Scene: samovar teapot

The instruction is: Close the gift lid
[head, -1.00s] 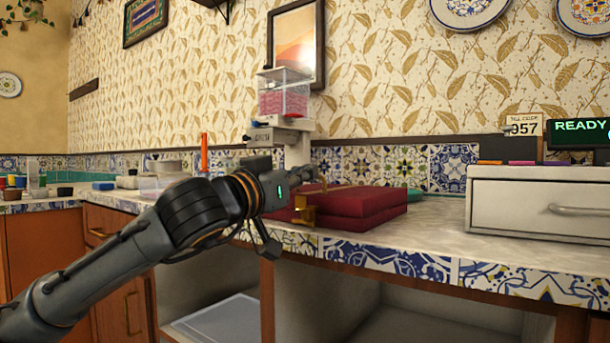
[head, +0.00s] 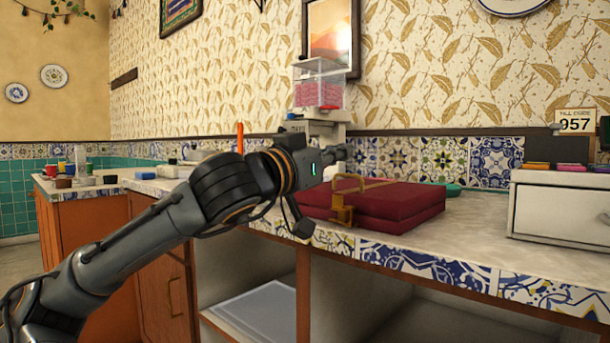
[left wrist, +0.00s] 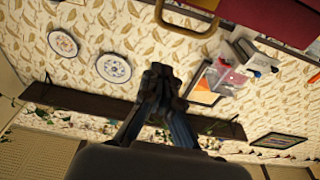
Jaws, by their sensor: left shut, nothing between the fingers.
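The dark red gift box (head: 395,222) sits on the counter, with its red lid (head: 405,194) lying flat or nearly flat over the base. A gold band crosses the lid. A gold latch (head: 342,212) hangs at the front left corner and a gold loop handle (head: 349,179) stands above it. My left gripper (head: 346,153) is just above and behind the box's left end, shut and empty. In the left wrist view, the shut fingers (left wrist: 160,75) point at the wall; part of the red box (left wrist: 270,18) and the gold loop (left wrist: 187,30) show at the top.
A dispenser with a clear bin (head: 319,85) stands behind my gripper. A white drawer unit (head: 560,208) is on the counter at right. The counter (head: 465,230) is bare between it and the box. Open shelves lie below.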

